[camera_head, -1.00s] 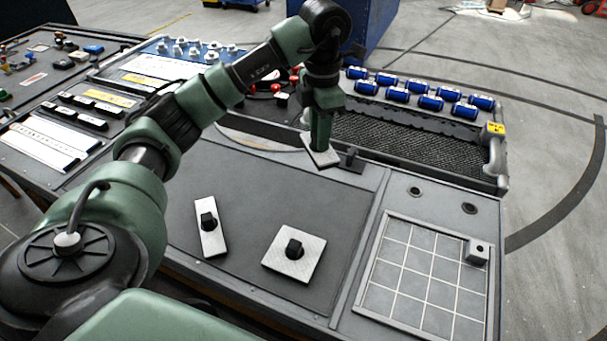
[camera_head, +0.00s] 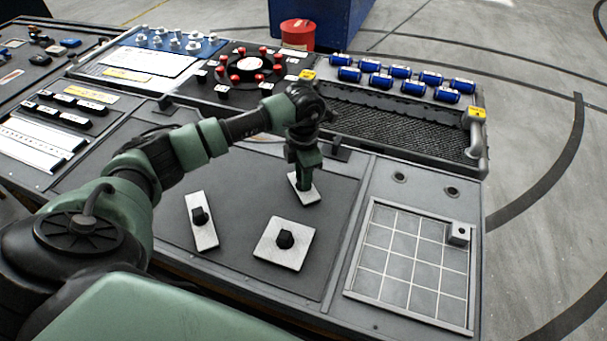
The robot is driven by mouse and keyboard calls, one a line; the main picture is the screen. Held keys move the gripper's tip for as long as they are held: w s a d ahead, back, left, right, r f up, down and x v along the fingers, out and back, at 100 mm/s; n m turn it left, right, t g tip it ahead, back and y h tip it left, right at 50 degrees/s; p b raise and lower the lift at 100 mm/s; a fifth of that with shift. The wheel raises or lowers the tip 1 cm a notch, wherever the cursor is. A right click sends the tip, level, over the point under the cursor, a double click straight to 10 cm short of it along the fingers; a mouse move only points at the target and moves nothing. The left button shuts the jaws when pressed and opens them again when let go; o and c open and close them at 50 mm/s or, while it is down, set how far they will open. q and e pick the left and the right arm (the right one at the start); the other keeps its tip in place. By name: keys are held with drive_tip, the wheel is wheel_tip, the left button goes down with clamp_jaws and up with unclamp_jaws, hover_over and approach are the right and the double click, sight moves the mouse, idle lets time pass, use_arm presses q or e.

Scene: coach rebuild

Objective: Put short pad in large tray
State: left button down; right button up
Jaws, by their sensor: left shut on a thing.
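My left gripper (camera_head: 304,182) is shut on a small pale pad (camera_head: 311,197), the shortest-looking of the pads. It holds the pad close over the dark mat-like panel (camera_head: 255,185); I cannot tell whether the pad touches it. A narrow, longer pale pad (camera_head: 206,234) and a larger square pale pad (camera_head: 272,251), each with a black knob, lie on the same panel, nearer to me. A framed tray (camera_head: 352,266) with a grid of squares is at the right, empty but for a small grey block (camera_head: 459,233) at its corner. My right gripper is not in view.
Behind my gripper is a dark mesh-lined tray (camera_head: 395,127) with a metal handle (camera_head: 480,150). A round fixture with red knobs (camera_head: 248,66) is at the back. The panel between the pads and gridded tray is clear.

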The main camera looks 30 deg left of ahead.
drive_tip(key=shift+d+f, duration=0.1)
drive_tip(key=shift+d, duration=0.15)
use_arm(q)
drive_tip(key=shift+f, duration=0.2)
drive_tip(key=c, duration=1.2)
unclamp_jaws()
drive_tip(key=shift+r, duration=0.1)
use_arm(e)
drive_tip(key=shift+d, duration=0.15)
use_arm(q)
drive_tip(key=shift+r, duration=0.1)
drive_tip(key=shift+r, duration=0.2)
wheel_tip(320, 180, up, 12)
drive_tip(key=b, duration=0.3)
drive_tip(key=shift+f, duration=0.1)
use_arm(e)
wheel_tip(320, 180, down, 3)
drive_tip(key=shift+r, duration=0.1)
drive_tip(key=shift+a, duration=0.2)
